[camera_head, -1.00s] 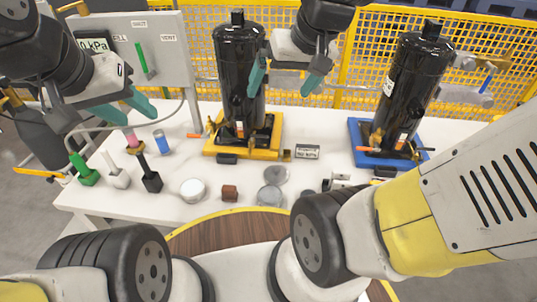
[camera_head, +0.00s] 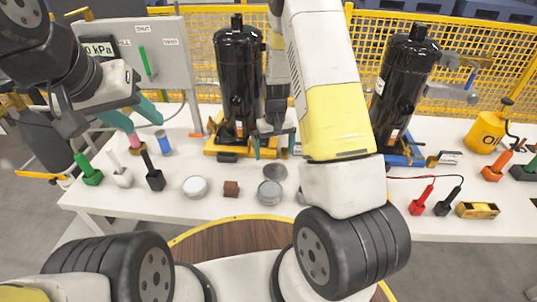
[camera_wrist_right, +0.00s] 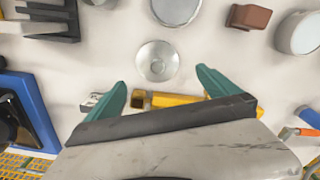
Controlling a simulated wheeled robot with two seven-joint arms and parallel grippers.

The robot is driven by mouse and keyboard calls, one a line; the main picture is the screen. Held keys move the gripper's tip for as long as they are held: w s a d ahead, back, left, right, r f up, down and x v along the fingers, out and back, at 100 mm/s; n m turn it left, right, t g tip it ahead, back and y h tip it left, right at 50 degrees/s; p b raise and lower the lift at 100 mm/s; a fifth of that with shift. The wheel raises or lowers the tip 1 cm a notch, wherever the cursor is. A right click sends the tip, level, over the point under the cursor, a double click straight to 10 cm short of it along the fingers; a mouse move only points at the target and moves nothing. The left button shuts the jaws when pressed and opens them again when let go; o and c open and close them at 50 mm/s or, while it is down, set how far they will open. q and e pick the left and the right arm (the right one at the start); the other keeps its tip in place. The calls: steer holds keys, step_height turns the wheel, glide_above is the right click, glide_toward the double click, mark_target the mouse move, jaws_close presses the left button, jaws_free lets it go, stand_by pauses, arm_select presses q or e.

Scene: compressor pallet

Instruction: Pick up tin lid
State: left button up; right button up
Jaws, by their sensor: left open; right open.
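A flat round metal disc with a small raised or dimpled centre, which looks like the tin lid (camera_head: 277,171), lies on the white table. It also shows in the right wrist view (camera_wrist_right: 157,61), just beyond my fingertips. A grey round tin (camera_head: 269,192) stands close to it on the near side. My right gripper (camera_head: 274,146) is open and empty, pointing down above the table, on the compressor side of the disc. My left gripper (camera_head: 143,128) is open and empty over the table's left part, by the grey panel.
A brown block (camera_head: 231,188) and a white round container (camera_head: 195,187) stand left of the tin. The yellow-based compressor (camera_head: 238,85) is behind, the blue-based one (camera_head: 403,85) to the right. Red and black clips (camera_head: 443,203) lie at right. My right forearm hides part of the table.

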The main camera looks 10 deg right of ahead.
mark_target(275, 165)
steer(key=f, duration=0.8)
steer(key=shift+d+f, duration=0.2)
steer(key=c, duration=1.4)
